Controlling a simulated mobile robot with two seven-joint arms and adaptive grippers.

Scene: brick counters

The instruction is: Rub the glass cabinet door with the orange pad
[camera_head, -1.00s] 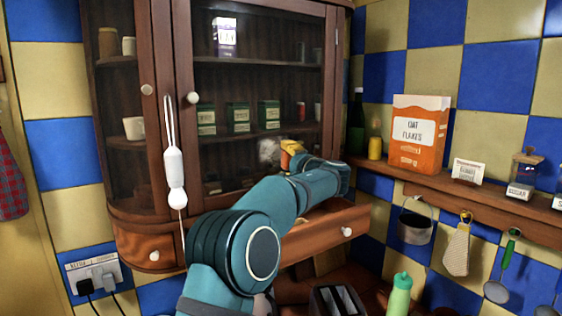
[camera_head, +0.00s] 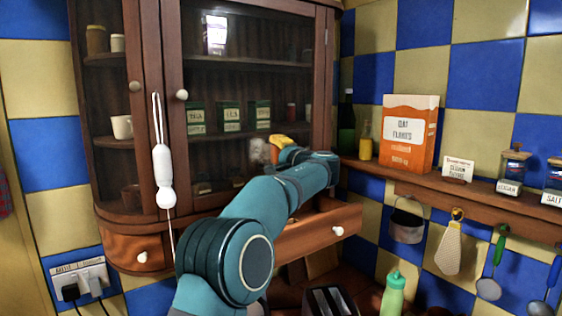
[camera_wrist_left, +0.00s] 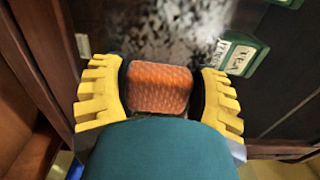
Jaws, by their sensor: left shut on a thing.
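The glass cabinet door (camera_head: 232,75) is closed, with a brown wooden frame and tins on shelves behind the glass. A whitish smudge (camera_head: 260,151) marks the lower glass in the head view and shows as a speckled patch (camera_wrist_left: 185,30) in the left wrist view. My left gripper (camera_head: 279,141) is at the lower part of the door, beside the smudge. In the left wrist view its yellow fingers (camera_wrist_left: 160,88) are shut on the orange pad (camera_wrist_left: 158,87), which faces the smudged glass. Whether the pad touches the glass I cannot tell. My right gripper is out of view.
A drawer (camera_head: 318,228) sticks out below the door, under my left arm. A shelf to the right holds an oat flakes box (camera_head: 408,133), bottles and jars. A white cord pull (camera_head: 162,165) hangs at the door's left. A toaster (camera_head: 333,301) and green bottle (camera_head: 394,294) stand below.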

